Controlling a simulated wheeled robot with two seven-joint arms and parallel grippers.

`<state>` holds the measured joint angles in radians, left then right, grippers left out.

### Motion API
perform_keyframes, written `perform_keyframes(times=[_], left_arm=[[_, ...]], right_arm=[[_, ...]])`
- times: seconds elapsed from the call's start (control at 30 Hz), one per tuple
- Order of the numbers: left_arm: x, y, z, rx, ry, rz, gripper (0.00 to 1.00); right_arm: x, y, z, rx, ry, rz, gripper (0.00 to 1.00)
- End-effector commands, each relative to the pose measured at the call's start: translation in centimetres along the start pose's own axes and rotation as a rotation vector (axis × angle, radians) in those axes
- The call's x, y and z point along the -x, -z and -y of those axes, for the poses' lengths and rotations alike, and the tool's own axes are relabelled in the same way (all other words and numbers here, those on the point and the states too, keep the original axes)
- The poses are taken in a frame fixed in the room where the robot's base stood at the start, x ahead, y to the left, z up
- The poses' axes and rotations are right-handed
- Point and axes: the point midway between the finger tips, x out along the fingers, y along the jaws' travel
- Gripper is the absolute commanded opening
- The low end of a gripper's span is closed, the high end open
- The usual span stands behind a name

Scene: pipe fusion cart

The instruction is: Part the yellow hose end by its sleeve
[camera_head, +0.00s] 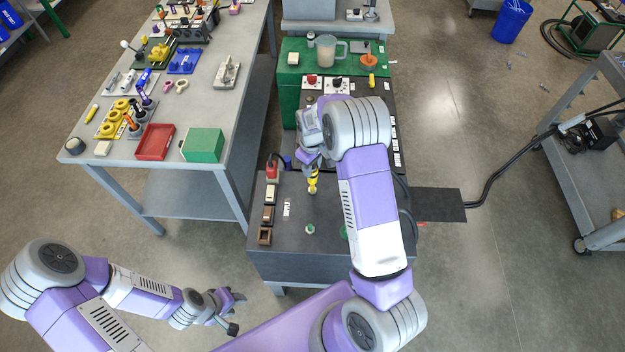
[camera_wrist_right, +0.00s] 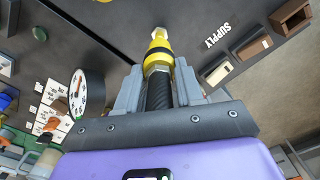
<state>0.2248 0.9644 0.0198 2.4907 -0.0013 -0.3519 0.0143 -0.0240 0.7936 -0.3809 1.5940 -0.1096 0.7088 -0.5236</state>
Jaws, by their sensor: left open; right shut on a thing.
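The yellow hose end (camera_head: 313,181) stands roughly upright over the dark cart top in the head view, below my right gripper (camera_head: 311,164). In the right wrist view the yellow hose end (camera_wrist_right: 158,58) has a dark band and a pale metal tip (camera_wrist_right: 158,33). My right gripper (camera_wrist_right: 158,88) is shut, with its fingers on both sides of the hose end near the black ribbed hose (camera_wrist_right: 158,93). I cannot tell whether the tip is seated in a port. My left gripper (camera_head: 232,312) is open and empty, low and left of the cart.
The cart's dark deck (camera_head: 330,262) has small brown sockets (camera_head: 266,236) and a green fitting (camera_head: 310,229). A red fitting (camera_head: 272,170) stands left of my right gripper. The grey table (camera_head: 200,140) at left holds a red tray (camera_head: 155,141) and a green box (camera_head: 203,145).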

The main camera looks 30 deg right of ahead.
Motion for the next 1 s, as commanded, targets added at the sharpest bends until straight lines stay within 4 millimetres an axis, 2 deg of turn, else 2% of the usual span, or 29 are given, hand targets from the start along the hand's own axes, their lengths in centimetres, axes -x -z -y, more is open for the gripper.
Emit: perform_keyframes(times=[0.37,1.0], left_arm=[[0.2,0.0,-0.1,0.0,0.0,0.0,0.43],[3.1,-0.1,-1.2,0.0,0.0,0.0,0.43]], right_arm=[[0.3,0.0,0.0,0.0,0.0,-0.001,0.0],[5.2,0.0,0.0,0.0,-0.001,-0.001,0.0]])
